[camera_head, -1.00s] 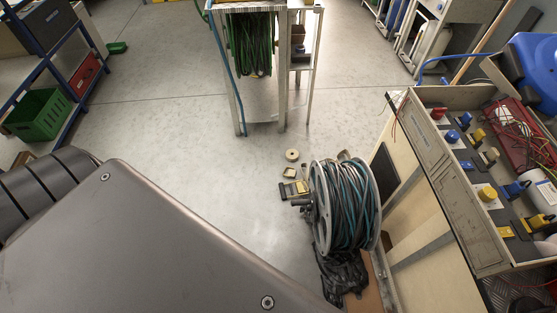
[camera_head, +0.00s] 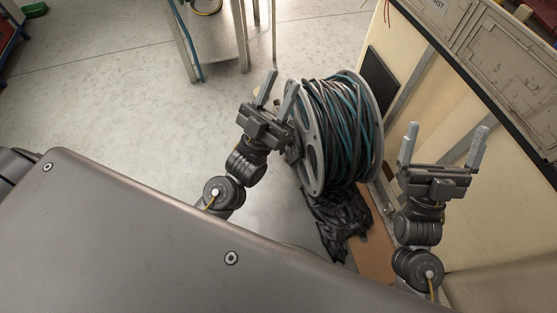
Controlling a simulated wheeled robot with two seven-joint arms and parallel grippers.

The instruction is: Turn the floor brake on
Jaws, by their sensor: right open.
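The floor reel (camera_head: 352,128), a grey-flanged drum wound with blue and dark hose, stands on the floor right of centre. Its floor brake cannot be made out; my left gripper covers the reel's left side, where a dark fitting shows in part. My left gripper (camera_head: 279,85) is open and empty, with its fingers pointing up the picture, just left of the reel's flange. Whether it touches the reel cannot be told. My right gripper (camera_head: 447,138) is open wide and empty, to the right of the reel, in front of the bench side.
A wooden workbench (camera_head: 455,110) with a drawer front stands close on the right. A metal-legged stand (camera_head: 184,48) is at the top. Crumpled black plastic (camera_head: 338,220) lies below the reel.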

